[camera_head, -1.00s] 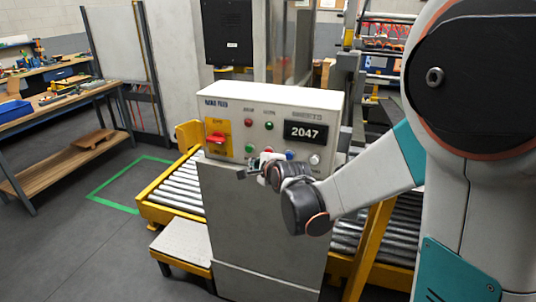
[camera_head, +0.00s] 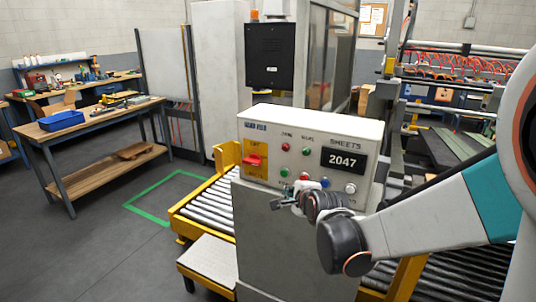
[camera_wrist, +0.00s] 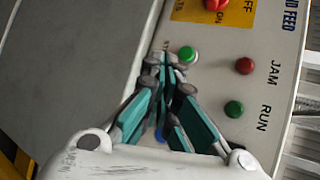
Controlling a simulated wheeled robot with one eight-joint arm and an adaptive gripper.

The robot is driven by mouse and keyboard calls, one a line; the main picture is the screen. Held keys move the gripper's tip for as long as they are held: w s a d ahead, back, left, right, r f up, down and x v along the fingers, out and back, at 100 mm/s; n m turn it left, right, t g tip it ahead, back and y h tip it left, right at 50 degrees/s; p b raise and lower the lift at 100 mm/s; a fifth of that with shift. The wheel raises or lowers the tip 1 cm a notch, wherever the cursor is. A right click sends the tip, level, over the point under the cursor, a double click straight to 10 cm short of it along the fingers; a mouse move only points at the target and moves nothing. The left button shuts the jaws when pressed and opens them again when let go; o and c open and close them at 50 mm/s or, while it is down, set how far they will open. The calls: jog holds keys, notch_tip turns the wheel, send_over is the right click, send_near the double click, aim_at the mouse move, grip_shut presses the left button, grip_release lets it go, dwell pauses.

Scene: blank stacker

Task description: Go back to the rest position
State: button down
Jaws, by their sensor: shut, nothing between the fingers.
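My gripper (camera_head: 286,200) is in front of the lower edge of the grey control box (camera_head: 222,120), below its green button. In the wrist view my gripper (camera_wrist: 168,62) has its teal fingers drawn together with nothing between them. The fingertips appear close to the green button (camera_wrist: 187,54); whether they touch it cannot be told. A blue button (camera_wrist: 160,135) shows partly behind the fingers. My arm reaches in from the right in the head view.
A workbench (camera_head: 100,115) with a blue bin (camera_head: 61,120) stands left. Floor at left is clear.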

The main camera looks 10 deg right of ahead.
jog(key=s+d+r+n+g, duration=0.1)
jog(key=s+n+g, duration=0.4)
jog(key=s+n, duration=1.4)
jog(key=s, duration=1.2)
jog(key=shift+d+n+g+h, duration=0.3)
jog(key=shift+n+h, duration=0.1)
jog(key=shift+s+r, duration=0.1)
